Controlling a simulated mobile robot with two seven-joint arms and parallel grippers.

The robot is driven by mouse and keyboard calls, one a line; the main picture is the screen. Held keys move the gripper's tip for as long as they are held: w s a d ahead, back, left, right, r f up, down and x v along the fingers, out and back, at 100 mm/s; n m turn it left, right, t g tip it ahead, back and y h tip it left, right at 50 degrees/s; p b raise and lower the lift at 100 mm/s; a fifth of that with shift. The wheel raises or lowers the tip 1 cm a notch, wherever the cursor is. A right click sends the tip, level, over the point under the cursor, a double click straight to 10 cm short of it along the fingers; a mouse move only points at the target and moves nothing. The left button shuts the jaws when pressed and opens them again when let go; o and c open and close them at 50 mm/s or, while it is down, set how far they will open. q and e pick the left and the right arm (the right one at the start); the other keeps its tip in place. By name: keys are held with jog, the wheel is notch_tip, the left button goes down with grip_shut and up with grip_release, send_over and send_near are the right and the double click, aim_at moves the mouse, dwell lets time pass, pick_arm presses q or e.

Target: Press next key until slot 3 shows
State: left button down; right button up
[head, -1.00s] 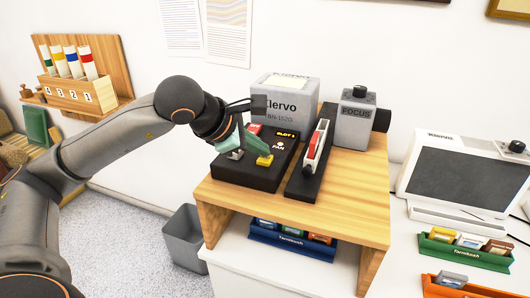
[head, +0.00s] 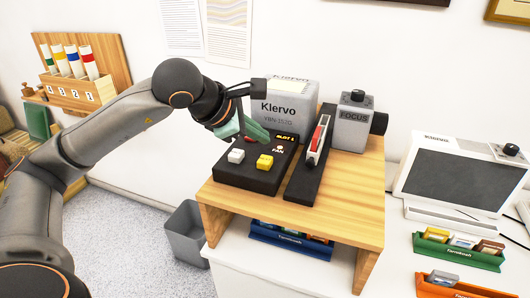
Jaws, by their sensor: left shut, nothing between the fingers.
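The black control box (head: 247,180) of the grey Klervo machine (head: 291,112) sits on the wooden stand. On it are a white key (head: 236,156), a yellow key (head: 265,162) and a red key that my gripper mostly hides. A small display (head: 286,138) reads SLOT in orange; its digit is too small to read surely. A round light marked FAN (head: 280,149) is below it. My left gripper (head: 262,136), with teal fingers, is shut and empty over the back of the box, by the red key. I cannot tell if it touches. My right gripper is out of view.
A black slide unit (head: 306,180) with a red and white part stands right of the box, before the FOCUS block (head: 353,124). A wooden rack (head: 72,85) hangs at left. A screen device (head: 460,173) and coloured trays stand at right.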

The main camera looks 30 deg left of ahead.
pick_arm(q)
notch_tip(320, 180, up, 3)
jog(key=shift+f+p, duration=0.2)
jog(key=shift+p, duration=0.55)
